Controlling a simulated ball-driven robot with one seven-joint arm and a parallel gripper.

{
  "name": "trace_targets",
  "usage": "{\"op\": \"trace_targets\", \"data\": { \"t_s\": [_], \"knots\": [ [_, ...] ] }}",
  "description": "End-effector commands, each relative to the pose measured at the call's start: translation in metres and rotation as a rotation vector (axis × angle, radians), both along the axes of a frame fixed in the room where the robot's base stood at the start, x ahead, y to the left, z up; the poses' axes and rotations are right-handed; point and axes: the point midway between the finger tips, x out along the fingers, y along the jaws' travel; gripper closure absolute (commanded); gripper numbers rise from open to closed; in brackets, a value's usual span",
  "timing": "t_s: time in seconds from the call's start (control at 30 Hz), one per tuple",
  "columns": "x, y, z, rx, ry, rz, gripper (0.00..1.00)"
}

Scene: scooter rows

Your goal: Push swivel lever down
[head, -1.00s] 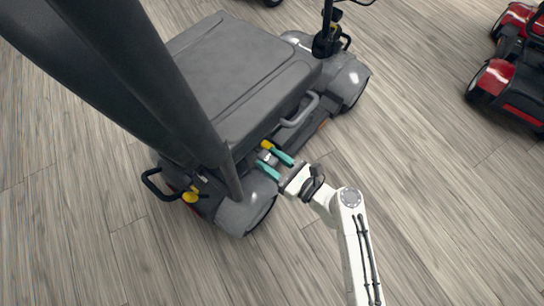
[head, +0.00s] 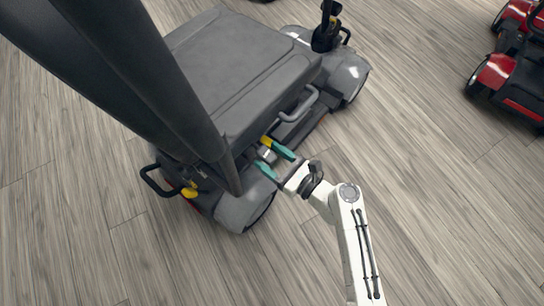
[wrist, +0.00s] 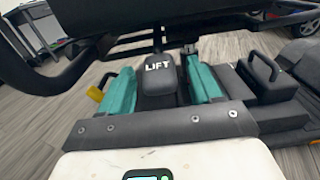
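My gripper (head: 274,160) is at the side of the grey scooter, just under the seat edge. Its two teal fingers are apart. In the wrist view my gripper (wrist: 160,88) has a dark lever pad marked LIFT (wrist: 160,80) between its fingers, with narrow gaps; I cannot tell if they touch it. A yellow lever tip (head: 265,140) lies beside the upper finger in the head view. No label names the swivel lever, and the lever's lower part is hidden.
The grey seat (head: 235,65) overhangs the work area. A grey loop handle (head: 299,104) is close above my gripper. Another yellow lever (head: 190,192) and a black loop (head: 160,185) are at the lower left. A red scooter (head: 508,85) stands far right; floor between is clear.

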Motion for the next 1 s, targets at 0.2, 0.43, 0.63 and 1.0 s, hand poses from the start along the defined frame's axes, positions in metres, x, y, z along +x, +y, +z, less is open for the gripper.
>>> {"op": "trace_targets", "data": {
  "t_s": [0.2, 0.43, 0.63, 1.0],
  "knots": [
    [-0.001, -0.002, 0.002, 0.002, -0.001, 0.000, 0.36],
    [-0.020, -0.029, 0.003, 0.003, 0.002, -0.004, 0.36],
    [-0.042, -0.061, 0.003, 0.001, 0.002, -0.004, 0.36],
    [-0.062, -0.089, 0.001, 0.001, -0.001, 0.000, 0.36]
  ]
}}
